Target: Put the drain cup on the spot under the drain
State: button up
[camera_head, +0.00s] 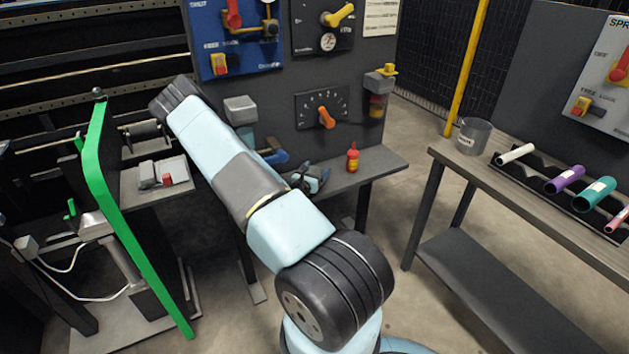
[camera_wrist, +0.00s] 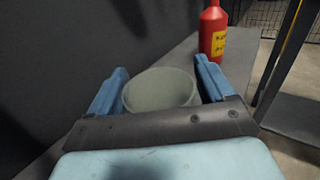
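The pale grey-green drain cup (camera_wrist: 160,92) stands between the two blue fingers of my gripper (camera_wrist: 160,84) in the wrist view. Its open rim faces up, and its lower part is hidden behind my gripper body. The fingers lie close along both sides of the cup; I cannot tell whether they press on it. In the head view my gripper (camera_head: 312,178) is low over the bench beside the dark panel, and the cup cannot be made out there. A grey unit with a clear bowl (camera_head: 245,136) hangs on the panel, left of a blue lever (camera_head: 276,157).
A red bottle (camera_head: 353,158) stands on the bench (camera_head: 375,165) right of my gripper; it also shows in the wrist view (camera_wrist: 212,32). A grey bucket (camera_head: 473,137) and coloured tubes (camera_head: 566,179) are on the right-hand table. A green frame (camera_head: 125,220) stands at left.

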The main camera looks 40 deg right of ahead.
jog(key=c, duration=0.9)
jog(key=shift+r, duration=0.15)
